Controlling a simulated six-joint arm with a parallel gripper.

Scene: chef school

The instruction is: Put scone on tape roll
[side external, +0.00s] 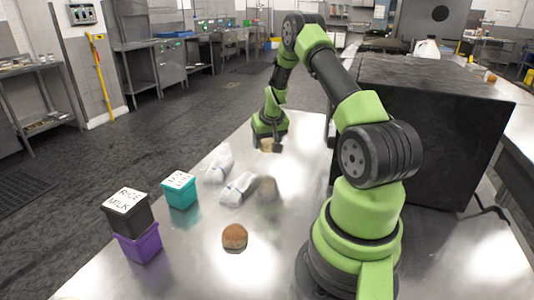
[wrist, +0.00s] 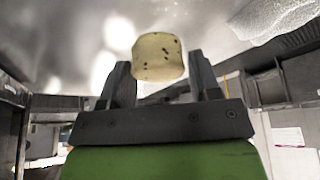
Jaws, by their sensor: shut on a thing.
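The scone (wrist: 158,55) is pale cream with dark specks. In the wrist view it sits between the two dark fingers of my gripper (wrist: 160,68), which is shut on it. In the side view my gripper (side external: 268,143) points down over the far part of the metal table, with a bit of the pale scone (side external: 266,147) at its tip. The gap between scone and table is hard to judge. No tape roll is clearly recognisable. A round brown thing (side external: 235,237) lies on the near table; I cannot tell whether it is a bun or the roll.
Two whitish plastic packets (side external: 218,165) (side external: 239,189) lie mid-table, with a blurred brownish patch beside the nearer one. A teal box (side external: 180,190) stands left. A black box (side external: 127,212) is stacked on a purple box (side external: 139,241). A large dark block (side external: 430,130) stands right.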

